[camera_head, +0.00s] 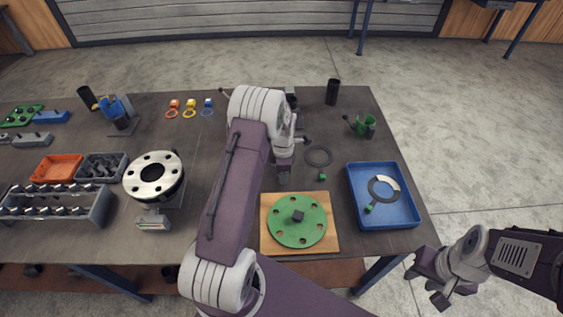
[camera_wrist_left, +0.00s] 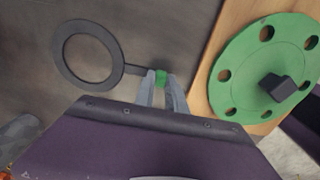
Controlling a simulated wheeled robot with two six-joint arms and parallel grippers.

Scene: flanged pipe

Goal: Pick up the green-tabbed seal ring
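A dark seal ring (camera_head: 318,156) with a green tab (camera_head: 322,177) lies flat on the table, behind the wooden board. In the left wrist view the ring (camera_wrist_left: 66,55) is left of the fingers, and its stem runs right to the green tab (camera_wrist_left: 161,77). My left gripper (camera_head: 284,176) is left of the tab in the head view. In the wrist view its fingertips (camera_wrist_left: 160,78) are apart, with the tab showing between them; contact is not visible. My right gripper (camera_head: 428,287) is empty, off the table's front right corner, its fingers apart.
A blue tray (camera_head: 408,215) holds another green-tabbed ring (camera_head: 376,184) with a pale section. A green flange disc (camera_head: 286,232) lies on the wooden board (camera_head: 268,243). A black cylinder (camera_head: 332,92) and a green holder (camera_head: 361,125) stand behind. A steel flange (camera_head: 150,181) stands left of my arm.

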